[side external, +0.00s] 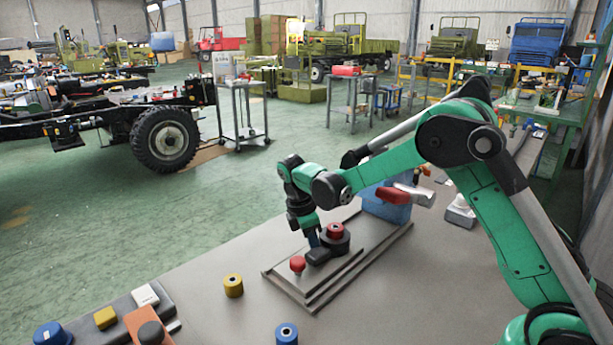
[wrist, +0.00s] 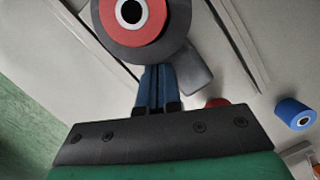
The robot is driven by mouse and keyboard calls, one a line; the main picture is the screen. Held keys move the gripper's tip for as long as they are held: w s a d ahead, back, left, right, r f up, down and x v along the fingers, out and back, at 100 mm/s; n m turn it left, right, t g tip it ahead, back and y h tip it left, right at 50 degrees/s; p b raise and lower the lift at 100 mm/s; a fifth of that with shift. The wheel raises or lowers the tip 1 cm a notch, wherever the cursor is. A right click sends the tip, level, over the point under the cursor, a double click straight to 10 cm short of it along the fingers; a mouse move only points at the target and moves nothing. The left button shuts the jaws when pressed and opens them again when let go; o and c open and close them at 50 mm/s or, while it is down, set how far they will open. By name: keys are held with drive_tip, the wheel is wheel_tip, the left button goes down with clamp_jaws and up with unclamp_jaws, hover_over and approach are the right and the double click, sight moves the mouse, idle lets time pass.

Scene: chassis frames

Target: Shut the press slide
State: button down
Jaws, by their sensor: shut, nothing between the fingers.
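The press base (side external: 280,279) is a grey railed plate on the workbench. On it sits a dark slide piece (side external: 319,256) with a round body topped by a red ring (side external: 335,230). A red knob (side external: 297,264) stands at the plate's near left end. A blue block (side external: 386,209) with a red piece above it is at the far end. My gripper (side external: 312,240) points down, shut and empty, close beside the slide piece. In the wrist view its blue fingers (wrist: 157,90) lie together next to the round body with the red ring (wrist: 132,14); contact is unclear.
A yellow spool (side external: 233,286) and a blue spool (side external: 286,334) stand on the bench (side external: 215,260) in front of the press. Blocks and an orange part (side external: 150,328) lie at the near left. Small items lie beyond the press to the right.

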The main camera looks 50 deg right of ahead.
sight(326, 230)
drive_tip(key=d, duration=0.4)
